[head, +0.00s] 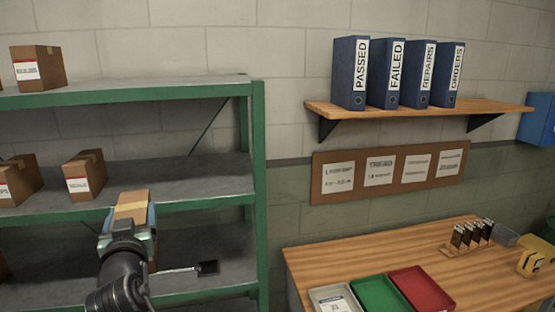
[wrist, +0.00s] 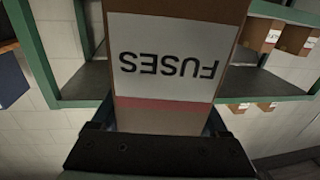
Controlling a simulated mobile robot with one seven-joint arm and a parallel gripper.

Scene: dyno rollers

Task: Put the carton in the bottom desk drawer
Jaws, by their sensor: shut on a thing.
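My gripper (head: 131,228) is shut on a brown cardboard carton (head: 132,207) with a lighter tape strip, held up in front of the green shelf rack. In the wrist view the carton (wrist: 165,68) fills the middle; its white label reads FUSES, upside down, with a red stripe. A wooden-topped desk (head: 350,252) stands at the lower right in the head view. Its drawers are not in view. The carton's lower part is mostly hidden by my gripper and arm.
Other cartons (head: 84,175) stand on the green rack (head: 257,190) at left. Trays (head: 380,294), small upright items (head: 470,236) and a yellow device (head: 530,262) are on the desk. A wall shelf (head: 420,109) with several blue binders hangs above; the desk's middle is clear.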

